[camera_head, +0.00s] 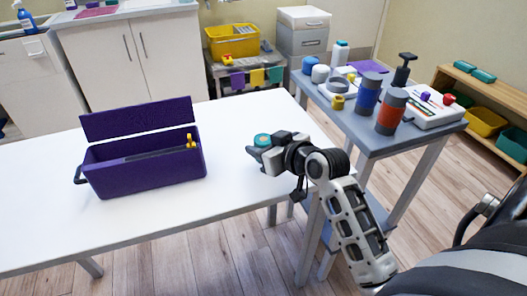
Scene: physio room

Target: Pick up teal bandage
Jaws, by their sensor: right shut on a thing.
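The teal bandage (262,140) is a small round roll with a teal top. It sits between the fingers of my right gripper (261,149), at the right part of the white table. The gripper is shut on it, and the fingers hide its lower side. I cannot tell whether the roll touches the table or is just above it. My left gripper is not in view.
An open purple box (150,172) with a raised lid stands on the white table (235,205), left of my gripper. The tabletop between them is clear. A grey side table (385,142) at right holds several bottles and devices.

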